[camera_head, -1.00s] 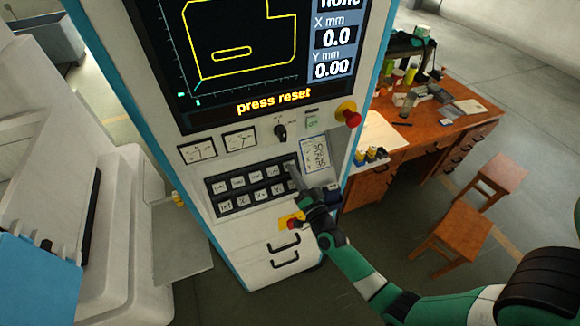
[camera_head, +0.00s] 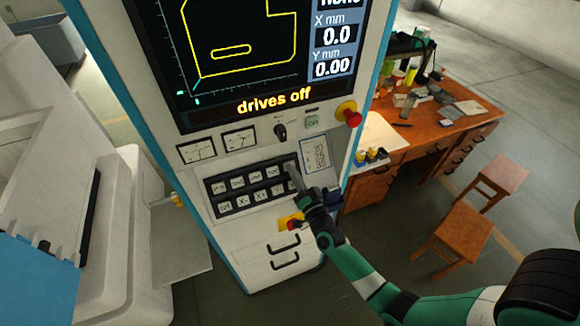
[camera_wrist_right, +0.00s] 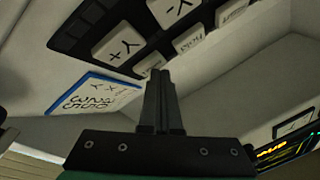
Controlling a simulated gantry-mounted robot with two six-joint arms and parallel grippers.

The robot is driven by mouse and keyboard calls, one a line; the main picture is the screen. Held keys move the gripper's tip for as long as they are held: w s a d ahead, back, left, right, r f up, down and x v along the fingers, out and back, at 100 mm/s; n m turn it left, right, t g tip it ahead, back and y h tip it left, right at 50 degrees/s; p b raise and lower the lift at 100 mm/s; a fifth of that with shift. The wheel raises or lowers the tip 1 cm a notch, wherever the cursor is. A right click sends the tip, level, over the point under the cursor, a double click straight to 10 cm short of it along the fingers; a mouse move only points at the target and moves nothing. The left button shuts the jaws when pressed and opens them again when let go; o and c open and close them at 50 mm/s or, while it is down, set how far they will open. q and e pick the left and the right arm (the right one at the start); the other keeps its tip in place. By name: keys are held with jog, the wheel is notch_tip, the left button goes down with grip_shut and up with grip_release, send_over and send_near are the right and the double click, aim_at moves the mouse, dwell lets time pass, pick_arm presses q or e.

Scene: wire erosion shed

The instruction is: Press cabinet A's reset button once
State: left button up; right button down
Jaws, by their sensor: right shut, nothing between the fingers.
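The cabinet (camera_head: 245,232) has a screen (camera_head: 270,55) reading "drives off" in yellow. Below it is a black keypad (camera_head: 214,191) with two rows of pale keys. My right gripper (camera_head: 291,172) is shut and empty, its fingertips at the upper right end of the keypad. In the right wrist view, the closed fingers (camera_wrist_right: 158,78) reach to a pale key (camera_wrist_right: 149,65) and hide part of it. Its label is unreadable, and I cannot tell whether the tips touch it. No label marks this cabinet as A. My left gripper is out of view.
A red mushroom button (camera_head: 350,115) and a rotary knob (camera_head: 280,131) sit above the keypad. A small red switch on a yellow plate (camera_head: 291,222) is below it. A wooden desk (camera_head: 440,130) and two stools (camera_head: 455,235) stand to the right.

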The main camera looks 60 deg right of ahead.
jog(key=shift+s+a+r+p, duration=0.3)
jog(key=shift+r+p, duration=0.1)
jog(key=shift+p, duration=0.25)
jog(key=shift+s+a+r, duration=0.1)
jog(key=shift+s+a, duration=0.05)
jog(key=s+a+r+p, duration=0.2)
jog(key=s+p, duration=0.1)
jog(key=p, duration=0.2)
jog(key=shift+a+r, duration=0.35)
jog(key=shift+r, duration=0.05)
dwell(0.6)
